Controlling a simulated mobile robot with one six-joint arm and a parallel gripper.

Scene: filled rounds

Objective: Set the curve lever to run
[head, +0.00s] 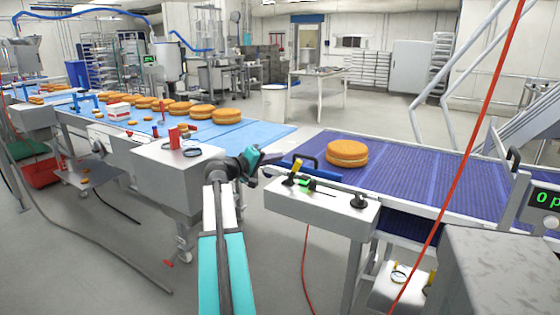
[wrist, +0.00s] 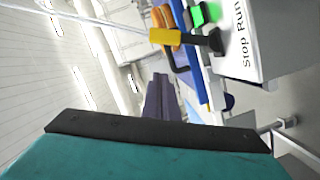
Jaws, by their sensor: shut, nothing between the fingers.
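A lever with a yellow handle (head: 296,167) stands on the near left part of a white control box (head: 340,205) beside the purple belt. In the wrist view the yellow handle (wrist: 166,36) sticks out from a black base, near the printed words "Stop Run" (wrist: 232,35). I cannot tell which word it is set to. A green part (head: 307,183) and a black knob (head: 358,201) are on the same box. My teal gripper (head: 254,159) is shut and empty, left of the lever and apart from it.
The purple belt (head: 420,180) carries one filled round (head: 347,153). A blue belt (head: 255,132) with several more rounds lies to the left. A white box (head: 165,160) with a red button stands left of my arm. A red cable (head: 462,150) hangs at right.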

